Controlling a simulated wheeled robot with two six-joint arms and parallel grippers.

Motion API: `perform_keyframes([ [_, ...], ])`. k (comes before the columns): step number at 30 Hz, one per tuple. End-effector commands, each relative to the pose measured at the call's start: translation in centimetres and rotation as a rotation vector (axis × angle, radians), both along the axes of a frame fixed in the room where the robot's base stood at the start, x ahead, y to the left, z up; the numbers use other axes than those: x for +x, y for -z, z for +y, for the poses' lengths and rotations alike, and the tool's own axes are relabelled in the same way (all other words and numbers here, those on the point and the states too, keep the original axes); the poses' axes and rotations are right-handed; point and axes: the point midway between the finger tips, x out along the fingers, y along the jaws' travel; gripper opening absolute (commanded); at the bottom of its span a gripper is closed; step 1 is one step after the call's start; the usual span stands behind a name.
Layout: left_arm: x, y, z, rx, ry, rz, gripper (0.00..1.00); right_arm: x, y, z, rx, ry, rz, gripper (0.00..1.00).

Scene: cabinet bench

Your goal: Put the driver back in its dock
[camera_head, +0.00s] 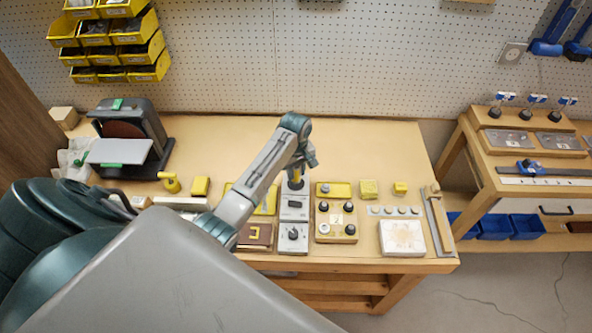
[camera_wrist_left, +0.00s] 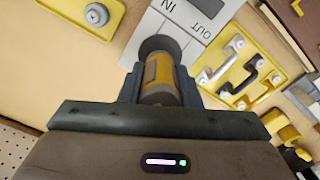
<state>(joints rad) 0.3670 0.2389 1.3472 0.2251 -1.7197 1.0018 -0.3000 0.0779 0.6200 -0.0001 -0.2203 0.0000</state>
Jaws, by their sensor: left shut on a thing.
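The driver (camera_wrist_left: 158,75), a yellow and grey cylinder, is between the fingers of my left gripper (camera_wrist_left: 160,92), which is shut on it. In the head view my left gripper (camera_head: 299,170) is over the top end of a narrow light-grey panel (camera_head: 293,217), and a little of the yellow driver (camera_head: 297,180) shows below it. In the wrist view the driver's far end meets a dark round part (camera_wrist_left: 160,46) on the panel, marked IN and OUT. I cannot tell whether it is seated in that part. My right gripper is not in view.
A wooden block with several dark knobs (camera_head: 336,226) stands right of the panel. A yellow plate with handles (camera_wrist_left: 236,75) lies close by in the wrist view. A sander (camera_head: 130,140) stands at the bench's back left. The bench behind the panel is clear.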

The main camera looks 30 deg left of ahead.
Motion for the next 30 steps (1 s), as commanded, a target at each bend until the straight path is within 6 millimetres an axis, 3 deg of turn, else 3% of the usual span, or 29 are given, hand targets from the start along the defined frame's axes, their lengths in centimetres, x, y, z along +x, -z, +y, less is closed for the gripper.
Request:
perform_keyframes([
  [30, 0.0, 1.2, 0.0, 0.0, 0.0, 0.0, 0.1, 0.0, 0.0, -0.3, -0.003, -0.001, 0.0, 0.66],
])
